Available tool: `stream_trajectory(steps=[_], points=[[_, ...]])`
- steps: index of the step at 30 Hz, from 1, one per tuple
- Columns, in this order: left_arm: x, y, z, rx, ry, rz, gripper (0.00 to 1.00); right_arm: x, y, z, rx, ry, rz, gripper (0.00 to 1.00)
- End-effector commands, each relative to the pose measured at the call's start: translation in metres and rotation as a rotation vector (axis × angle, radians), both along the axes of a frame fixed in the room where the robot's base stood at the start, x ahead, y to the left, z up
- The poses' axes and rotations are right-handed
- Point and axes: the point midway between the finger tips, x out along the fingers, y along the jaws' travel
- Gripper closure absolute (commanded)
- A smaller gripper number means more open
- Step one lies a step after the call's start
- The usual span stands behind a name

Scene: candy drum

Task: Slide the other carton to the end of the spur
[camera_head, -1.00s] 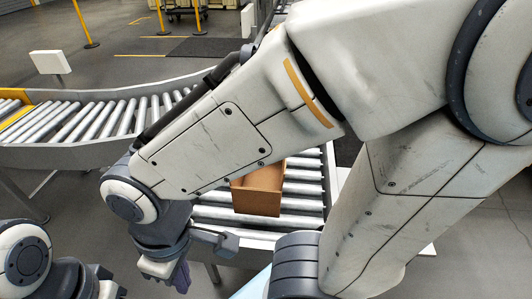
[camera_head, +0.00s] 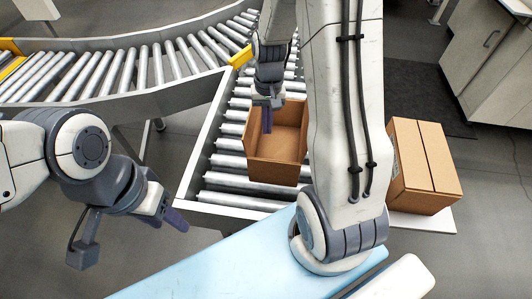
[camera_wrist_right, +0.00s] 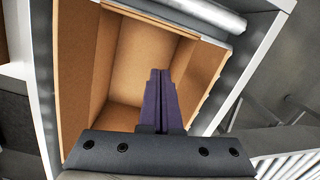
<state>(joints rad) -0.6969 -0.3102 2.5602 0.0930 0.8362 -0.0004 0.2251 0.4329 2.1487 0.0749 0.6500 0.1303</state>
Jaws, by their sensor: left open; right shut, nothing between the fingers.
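An open, empty brown carton (camera_head: 290,140) sits on the rollers of the spur (camera_head: 238,180), close to its near end. A couple of bare rollers show between carton and end rail. My right gripper (camera_head: 267,126) is shut and empty, pointing down over the carton's open top at its left part. In the right wrist view its closed purple fingers (camera_wrist_right: 160,78) stand before the carton's inside (camera_wrist_right: 142,50); whether they touch a wall I cannot tell. My left gripper (camera_head: 172,217) is open and empty, left of the spur and apart from it. My right arm hides the carton's right edge.
A closed carton (camera_head: 428,160) stands on a white board (camera_head: 425,222) right of the spur, partly behind my right arm. The main roller conveyor (camera_head: 120,72) curves past at the left and back. A pale cabinet (camera_head: 490,60) stands at the back right.

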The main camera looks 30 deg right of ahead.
Motion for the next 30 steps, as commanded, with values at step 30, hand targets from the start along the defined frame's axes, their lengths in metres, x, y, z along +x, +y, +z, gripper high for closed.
stream_trajectory(steps=[30], points=[[0.0,0.0,0.015,0.0,0.0,0.0,0.5,-0.025,-0.004,-0.139,0.076,0.186,-0.223,1.0]])
